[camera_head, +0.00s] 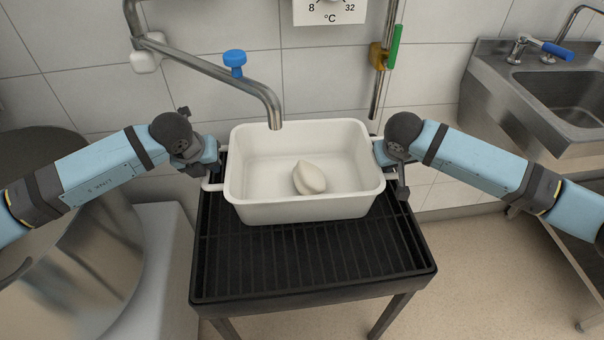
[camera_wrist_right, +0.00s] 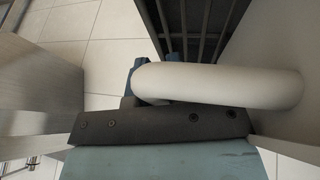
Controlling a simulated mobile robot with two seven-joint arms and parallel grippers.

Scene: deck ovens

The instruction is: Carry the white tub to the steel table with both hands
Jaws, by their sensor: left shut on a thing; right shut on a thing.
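The white tub (camera_head: 303,208) is at the back of a black slatted stand in the head view, below a steel spout. A pale, rounded lump (camera_head: 309,177) lies inside it. My left gripper (camera_head: 213,163) is shut at the tub's left handle (camera_head: 212,186). My right gripper (camera_head: 384,153) is shut on the right handle, mostly hidden there by the gripper itself. In the right wrist view the white handle (camera_wrist_right: 225,85) curves between the gripper's fingers (camera_wrist_right: 150,80). I cannot tell whether the tub touches the slats.
The black slatted stand (camera_head: 315,262) has bare room in front. A steel spout (camera_head: 225,77) with a blue knob (camera_head: 235,58) reaches over the tub's back edge. A large steel bowl (camera_head: 85,250) stands at left. A steel sink (camera_head: 560,95) is at the back right.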

